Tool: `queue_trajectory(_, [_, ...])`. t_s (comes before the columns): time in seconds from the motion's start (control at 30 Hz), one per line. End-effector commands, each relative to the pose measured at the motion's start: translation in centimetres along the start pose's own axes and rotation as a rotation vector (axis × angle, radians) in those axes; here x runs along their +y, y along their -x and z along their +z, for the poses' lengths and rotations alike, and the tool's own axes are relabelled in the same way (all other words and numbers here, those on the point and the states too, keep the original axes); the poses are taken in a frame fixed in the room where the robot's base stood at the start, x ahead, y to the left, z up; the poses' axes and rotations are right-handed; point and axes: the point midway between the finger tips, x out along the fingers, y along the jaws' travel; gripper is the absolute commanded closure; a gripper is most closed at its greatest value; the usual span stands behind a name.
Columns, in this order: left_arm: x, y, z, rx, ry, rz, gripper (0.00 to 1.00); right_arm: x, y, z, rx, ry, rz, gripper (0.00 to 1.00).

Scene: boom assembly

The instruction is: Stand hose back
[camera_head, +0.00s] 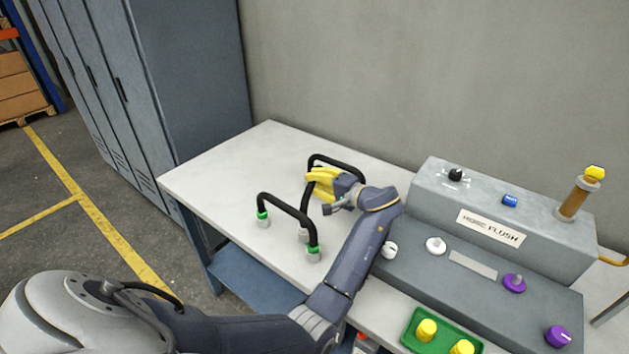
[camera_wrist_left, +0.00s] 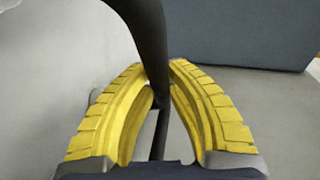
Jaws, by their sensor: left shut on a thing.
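My left gripper (camera_head: 318,182) has yellow fingers shut on a black hose (camera_head: 340,162) at the back of the bench. This hose is an upright arch, with one leg coming down to a pale fitting (camera_head: 303,235) near the bench top; its other end is hidden behind the gripper. In the left wrist view the hose (camera_wrist_left: 148,35) passes between the two yellow fingers (camera_wrist_left: 158,80). A second black hose (camera_head: 285,205) with green end collars stands as an arch in front of it, with nothing holding it. My right gripper is not in view.
A green tray (camera_head: 442,335) with yellow caps lies at the front. The white bench top (camera_head: 215,180) is clear at left. Grey lockers (camera_head: 150,80) stand behind.

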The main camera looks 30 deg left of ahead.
Motion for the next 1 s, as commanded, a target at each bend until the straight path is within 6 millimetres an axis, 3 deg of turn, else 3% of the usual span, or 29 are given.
queue_trajectory(0.13, [0.1,0.0,0.0,0.000,0.001,-0.001,1.00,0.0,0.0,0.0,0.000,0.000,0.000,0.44])
queue_trajectory(0.17, [0.2,0.0,0.0,0.000,0.000,0.000,0.82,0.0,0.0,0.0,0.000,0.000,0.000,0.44])
queue_trajectory(0.33, [0.2,0.0,0.0,0.000,0.000,0.000,0.62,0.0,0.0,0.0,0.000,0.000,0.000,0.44])
queue_trajectory(0.63, [-0.1,0.0,0.0,0.000,0.002,-0.001,0.62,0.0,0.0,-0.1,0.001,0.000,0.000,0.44])
queue_trajectory(1.0, [0.0,4.2,0.0,0.001,0.001,0.003,0.62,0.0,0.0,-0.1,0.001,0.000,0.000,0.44])
